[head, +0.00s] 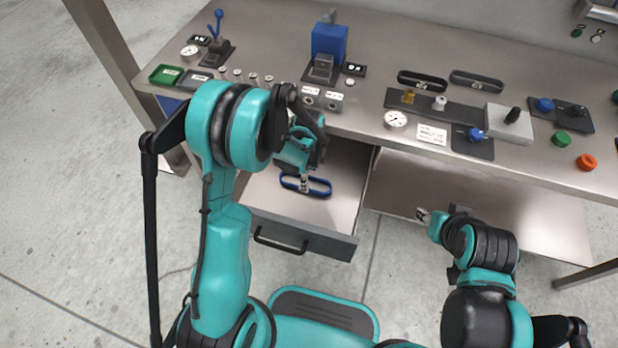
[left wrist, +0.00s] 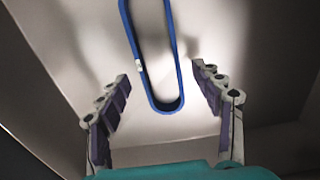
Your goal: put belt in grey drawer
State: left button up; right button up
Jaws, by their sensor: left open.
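A blue belt (head: 329,188), a long closed loop, lies inside the open grey drawer (head: 330,243), on its pale floor as far as I can tell. The drawer is pulled out below the bench, its dark handle facing me. My left gripper (head: 303,182) is over the belt, fingers pointing down, open. In the left wrist view the belt (left wrist: 168,108) shows ahead of and between the spread fingers (left wrist: 160,78), with clear gaps on both sides. My right gripper (head: 424,215) is low at the right, away from the drawer; its jaws are too small to read.
The bench top (head: 280,40) carries a blue machine (head: 329,40), a green tray (head: 165,74), gauges, knobs and two dark loops (head: 422,88). Its front edge overhangs the drawer. A lower shelf (head: 480,195) lies right of the drawer. The floor in front is clear.

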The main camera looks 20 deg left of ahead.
pick_arm(q)
jog(key=s+a+r+n+t+p, duration=0.15)
jog(key=s+r+n, duration=0.25)
jog(key=r, duration=0.7)
jog(key=s+r+n+t+p, duration=0.2)
jog(key=s+r+n, duration=0.25)
jog(key=r, duration=0.65)
jog(key=s+a+r+n+t, duration=0.1)
jog(key=s+r+n+t, duration=0.2)
jog(key=s+n, duration=0.4)
jog(key=n, duration=0.3)
jog(key=shift+s+r+t, duration=0.3)
jog(key=shift+s+t, duration=0.05)
jog(key=shift+s, duration=0.05)
jog(key=shift+a, duration=0.2)
